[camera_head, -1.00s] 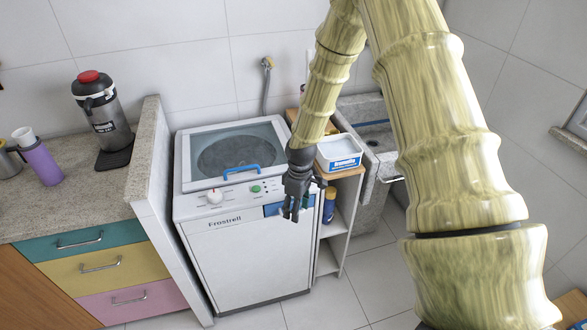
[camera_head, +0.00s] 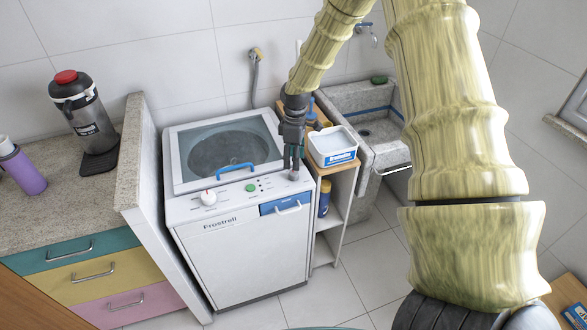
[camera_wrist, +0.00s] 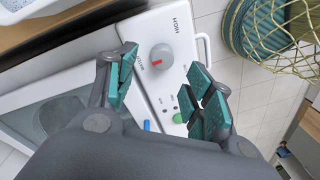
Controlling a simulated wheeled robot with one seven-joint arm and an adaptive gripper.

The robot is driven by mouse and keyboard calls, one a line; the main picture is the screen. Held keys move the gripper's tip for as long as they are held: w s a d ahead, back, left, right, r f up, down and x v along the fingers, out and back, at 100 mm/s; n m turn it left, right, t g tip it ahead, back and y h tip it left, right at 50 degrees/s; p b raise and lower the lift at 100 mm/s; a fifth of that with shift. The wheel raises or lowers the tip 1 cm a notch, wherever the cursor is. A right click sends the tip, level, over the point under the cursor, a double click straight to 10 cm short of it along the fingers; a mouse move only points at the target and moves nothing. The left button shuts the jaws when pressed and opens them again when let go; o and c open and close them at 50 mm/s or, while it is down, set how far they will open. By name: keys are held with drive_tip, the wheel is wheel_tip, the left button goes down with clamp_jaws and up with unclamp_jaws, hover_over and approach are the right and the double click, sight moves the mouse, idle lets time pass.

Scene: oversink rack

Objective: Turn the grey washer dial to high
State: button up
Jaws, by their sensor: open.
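The grey washer dial (camera_wrist: 161,56) sits on the white control panel, and a red mark shows on its lower left side in the wrist view. The word HIGH is printed above it there. In the head view the dial (camera_head: 294,175) is at the panel's right end, partly hidden by my fingers. My gripper (camera_head: 292,169) points down over the dial. In the wrist view my gripper (camera_wrist: 165,87) is open, with teal finger pads on either side below the dial and nothing between them. Whether it touches the dial I cannot tell.
The washer (camera_head: 243,255) also has a white knob (camera_head: 208,197), a green button (camera_head: 250,187) and a blue lid handle (camera_head: 236,168). A shelf with a white tub (camera_head: 332,145) stands close on the right. A woven basket (camera_wrist: 270,35) shows in the wrist view.

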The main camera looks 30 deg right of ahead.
sight(294, 172)
drive_tip(key=shift+s+a+f+p, duration=0.15)
drive_tip(key=shift+f+p, duration=0.25)
drive_tip(key=shift+f, duration=1)
drive_tip(key=shift+s+a+f+p, duration=0.15)
drive_tip(key=shift+f+p, duration=0.2)
drive_tip(key=shift+f, duration=1)
drive_tip(key=shift+d, duration=0.1)
drive_tip(key=c, duration=1)
